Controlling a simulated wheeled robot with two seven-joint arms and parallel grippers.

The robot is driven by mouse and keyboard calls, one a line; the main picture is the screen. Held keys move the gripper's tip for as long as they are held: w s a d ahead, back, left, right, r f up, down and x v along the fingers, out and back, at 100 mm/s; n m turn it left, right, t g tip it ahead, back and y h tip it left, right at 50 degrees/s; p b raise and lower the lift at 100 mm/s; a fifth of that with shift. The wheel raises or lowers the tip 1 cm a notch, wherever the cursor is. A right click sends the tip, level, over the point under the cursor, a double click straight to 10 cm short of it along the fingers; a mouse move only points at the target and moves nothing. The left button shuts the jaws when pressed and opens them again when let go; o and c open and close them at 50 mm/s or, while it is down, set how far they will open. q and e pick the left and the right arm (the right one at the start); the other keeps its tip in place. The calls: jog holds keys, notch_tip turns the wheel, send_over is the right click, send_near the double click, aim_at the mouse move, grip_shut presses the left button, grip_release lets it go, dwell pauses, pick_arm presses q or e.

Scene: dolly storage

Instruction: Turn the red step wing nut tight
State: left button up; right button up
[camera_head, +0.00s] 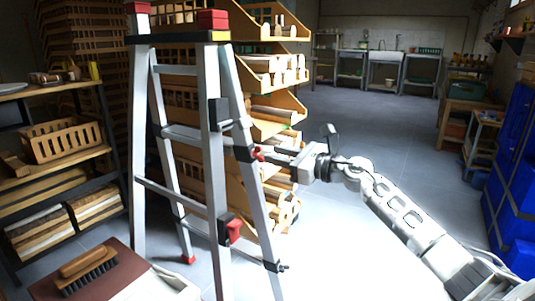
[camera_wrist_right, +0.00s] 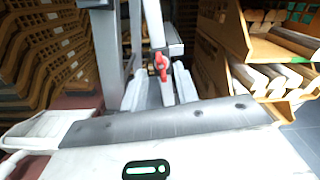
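The grey stepladder (camera_head: 212,130) stands upright left of centre in the head view. Its red wing nut (camera_head: 257,153) is on the right-hand leg at mid height. My right gripper (camera_head: 268,156) comes in from the right, with its tip at or very close to this nut. I cannot tell whether it touches, or how far apart its fingers are. In the right wrist view the red wing nut (camera_wrist_right: 160,66) shows near the centre, on a ladder part, beyond the pale gripper housing. My left gripper is not in view.
Another red fitting (camera_head: 234,230) sits lower on the ladder. Wooden bins with rolls (camera_head: 275,75) stand behind it. A shelf (camera_head: 60,90) is at left, a brush (camera_head: 87,270) at lower left, and blue crates (camera_head: 512,170) at right. The floor (camera_head: 375,125) behind is clear.

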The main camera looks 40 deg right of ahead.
jog(key=x, duration=0.3)
jog(key=shift+w+a, duration=0.15)
jog(key=shift+w, duration=0.05)
grip_shut()
